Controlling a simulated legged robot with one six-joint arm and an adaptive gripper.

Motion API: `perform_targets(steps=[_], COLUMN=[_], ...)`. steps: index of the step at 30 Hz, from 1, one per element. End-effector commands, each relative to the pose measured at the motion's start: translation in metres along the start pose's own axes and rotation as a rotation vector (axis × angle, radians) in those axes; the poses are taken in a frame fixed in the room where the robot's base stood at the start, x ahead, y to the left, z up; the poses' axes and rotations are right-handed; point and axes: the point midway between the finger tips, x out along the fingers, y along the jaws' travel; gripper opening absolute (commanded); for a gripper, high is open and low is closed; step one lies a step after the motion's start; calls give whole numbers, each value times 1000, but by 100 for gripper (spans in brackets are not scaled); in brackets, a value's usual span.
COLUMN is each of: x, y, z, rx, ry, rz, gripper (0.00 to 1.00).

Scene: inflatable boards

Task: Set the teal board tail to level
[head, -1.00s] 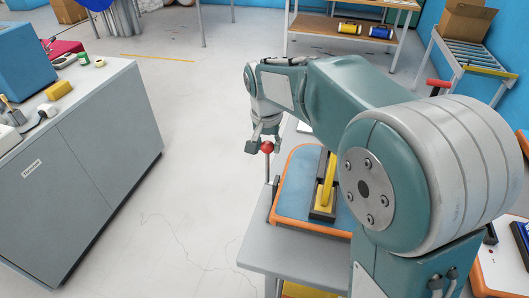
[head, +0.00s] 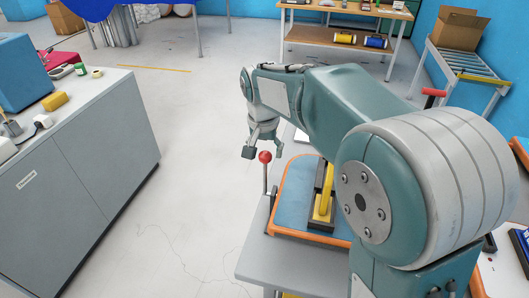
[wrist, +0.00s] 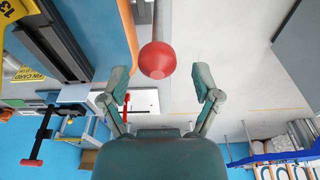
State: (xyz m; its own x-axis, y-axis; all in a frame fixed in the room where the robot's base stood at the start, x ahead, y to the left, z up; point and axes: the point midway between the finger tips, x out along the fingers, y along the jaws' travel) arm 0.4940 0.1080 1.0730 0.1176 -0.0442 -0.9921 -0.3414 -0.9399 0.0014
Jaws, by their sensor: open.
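A blue board (head: 291,190) with an orange rim lies on a grey table, partly hidden by my arm. An upright grey lever with a red ball knob (head: 265,156) stands at its left edge. My gripper (head: 263,149) is open just above the knob, with its fingers to either side. In the wrist view, the red ball (wrist: 157,60) lies just beyond and between my two fingertips (wrist: 160,82), with a visible gap on each side. The ball looks free of both fingers. The board (wrist: 105,30) also shows at upper left there.
A yellow piece on a black rail (head: 324,196) sits on the board. A grey cabinet (head: 85,170) with small items stands at left. A shelf (head: 345,42) and a roller rack with a cardboard box (head: 460,28) are at the back. The floor between is clear.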

Motion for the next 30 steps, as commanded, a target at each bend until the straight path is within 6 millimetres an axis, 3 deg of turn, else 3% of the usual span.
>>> perform_targets(steps=[9, 15, 30], x=[-66, -97, -108], y=[-2, -3, 1], z=[-1, -1, 1], rx=[-1, -1, -4], ry=[4, 3, 5], rz=[-2, -1, -3], gripper=[81, 81, 81])
